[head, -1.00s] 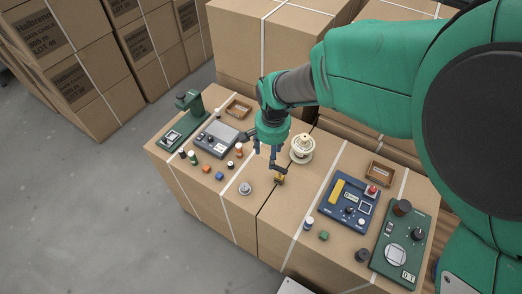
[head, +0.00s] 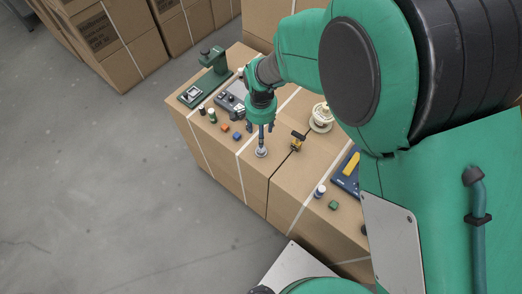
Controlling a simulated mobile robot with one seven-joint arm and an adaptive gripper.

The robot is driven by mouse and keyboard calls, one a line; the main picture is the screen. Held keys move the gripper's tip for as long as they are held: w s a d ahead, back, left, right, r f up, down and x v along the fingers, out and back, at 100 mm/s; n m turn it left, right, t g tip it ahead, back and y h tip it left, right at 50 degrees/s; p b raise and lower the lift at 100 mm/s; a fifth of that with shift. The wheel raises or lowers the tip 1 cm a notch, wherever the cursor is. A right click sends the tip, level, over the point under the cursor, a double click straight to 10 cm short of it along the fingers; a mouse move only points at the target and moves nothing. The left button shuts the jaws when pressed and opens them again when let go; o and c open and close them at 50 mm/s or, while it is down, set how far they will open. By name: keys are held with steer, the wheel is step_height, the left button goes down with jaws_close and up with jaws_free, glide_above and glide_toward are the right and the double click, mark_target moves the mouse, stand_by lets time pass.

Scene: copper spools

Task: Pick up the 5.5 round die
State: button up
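A small silvery round piece (head: 261,151), which looks like the round die, stands on the box top near its front edge in the head view. No size marking is readable on it. My gripper (head: 261,143) points down right over it, with its dark fingers at or just above the piece. The fingertips are too small and overlap the piece too much to tell whether they are apart or closed on it. The piece appears to rest on the box.
A yellow-and-black piece (head: 296,143) stands close right of my gripper. Orange (head: 225,127) and blue (head: 238,136) blocks lie to the left. A cream spool (head: 321,116) is behind right. A green block (head: 333,205) and a blue device (head: 347,178) are farther right.

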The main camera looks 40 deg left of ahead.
steer(key=b, duration=0.1)
glide_above(261, 150)
step_height(261, 150, down, 8)
steer(key=shift+a+r, duration=0.1)
steer(key=shift+a, duration=0.05)
stand_by(0.3)
steer(key=shift+w+f+b, duration=0.2)
steer(key=shift+f+b, duration=0.4)
steer(key=shift+f, duration=2)
jaws_close()
